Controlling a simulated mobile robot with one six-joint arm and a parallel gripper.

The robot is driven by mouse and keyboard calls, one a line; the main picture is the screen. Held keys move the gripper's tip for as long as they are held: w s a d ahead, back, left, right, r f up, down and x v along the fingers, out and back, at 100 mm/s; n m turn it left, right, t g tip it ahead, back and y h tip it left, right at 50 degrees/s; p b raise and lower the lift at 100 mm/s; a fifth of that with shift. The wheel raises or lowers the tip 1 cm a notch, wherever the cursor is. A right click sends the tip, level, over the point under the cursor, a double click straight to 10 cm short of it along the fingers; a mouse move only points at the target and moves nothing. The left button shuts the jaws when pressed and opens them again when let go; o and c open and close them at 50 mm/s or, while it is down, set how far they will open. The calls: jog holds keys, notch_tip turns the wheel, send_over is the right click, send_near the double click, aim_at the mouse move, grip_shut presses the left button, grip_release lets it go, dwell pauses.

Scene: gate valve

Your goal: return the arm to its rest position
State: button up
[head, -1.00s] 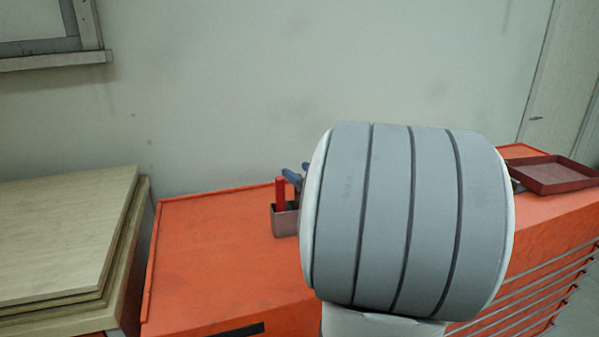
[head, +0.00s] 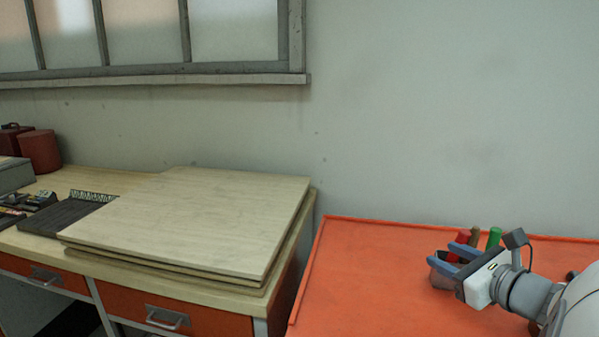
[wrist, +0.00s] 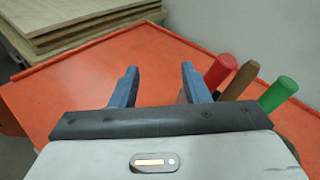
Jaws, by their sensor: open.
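My gripper (head: 453,253) is at the lower right of the head view, above the orange cabinet top (head: 365,270). Its two blue fingers point left and are apart, with nothing between them. In the wrist view my gripper (wrist: 158,78) shows the same open, empty fingers over bare orange surface. My grey and white arm reaches in from the right edge of the head view. No gate valve shows in these frames.
A holder with red (wrist: 218,70), brown (wrist: 240,80) and green (wrist: 277,93) handles stands close beside my gripper, partly hidden by it. Stacked boards (head: 190,220) lie on a wooden desk to the left. The orange top left of the gripper is clear.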

jog(key=s+a+f+n+g, duration=0.1)
jog(key=a+n+g, duration=0.1)
jog(key=a+n, duration=0.1)
jog(key=s+a+f+n+g+y, duration=0.1)
jog(key=a+f+n+g, duration=0.1)
jog(key=a, duration=0.4)
jog(key=s+a+f+n+g+y+p, duration=0.1)
jog(key=s+a+f+n+g, duration=0.1)
jog(key=a+n+g, duration=0.1)
jog(key=shift+s+a+n, duration=0.1)
jog(key=shift+a+n, duration=0.25)
jog(key=shift+n, duration=0.35)
jog(key=shift+a+n, duration=0.3)
jog(key=shift+n, duration=0.4)
jog(key=s+a+f+n+g+h+p, duration=0.2)
jog(key=s+n+g+h, duration=0.3)
jog(key=n, duration=1.3)
jog(key=s+f+h, duration=0.1)
jog(key=s, duration=0.2)
jog(key=shift+s+f+n+h, duration=0.2)
jog(key=shift+s+n+h, duration=0.2)
